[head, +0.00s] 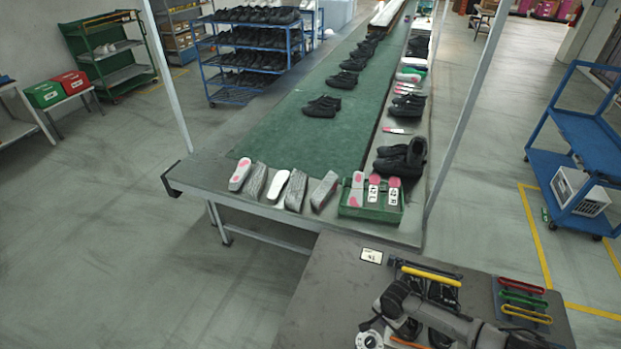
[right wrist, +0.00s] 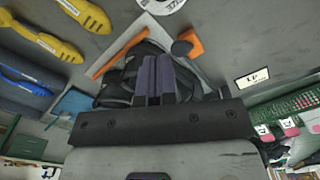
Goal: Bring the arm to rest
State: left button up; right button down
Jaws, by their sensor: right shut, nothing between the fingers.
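My right arm reaches in from the lower right in the head view, with my right gripper (head: 398,304) low over the near grey table (head: 330,290). In the right wrist view the two fingers of my right gripper (right wrist: 154,80) are together and hold nothing. Black shoes (head: 441,294) lie on the table beside the arm and partly under it. Dark shoe shapes (right wrist: 118,85) also show behind the fingers in the right wrist view; I cannot tell whether the fingers touch them. My left gripper is in neither view.
A yellow-handled tool (head: 432,276) lies by the shoes. A rack of red, green and yellow handles (head: 524,300) stands to the right. A white disc (head: 370,340) lies at the front. Beyond, the line holds a green crate (head: 370,213) and several shoes. The table's left part is clear.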

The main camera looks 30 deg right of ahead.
jog(key=w+a+r+n+t+h+p, duration=0.1)
jog(key=w+a+r+n+t, duration=0.1)
jog(key=a+r+n, duration=0.65)
jog(key=w+a+r+n+t+h, duration=0.1)
jog(key=w+a+r+n+t, duration=0.2)
jog(key=r+n, duration=0.95)
jog(key=s+a+r+t+y+p, duration=0.1)
jog(key=s+a+r+t+p, duration=0.15)
jog(key=s+a+r, duration=0.55)
jog(key=s+a+f+m+g+y+p, duration=0.1)
jog(key=s+f+g, duration=0.3)
jog(key=s, duration=0.8)
jog(key=shift+s+a+m+p, duration=0.25)
jog(key=shift+a+m+p, duration=0.3)
jog(key=shift+m+p, duration=0.1)
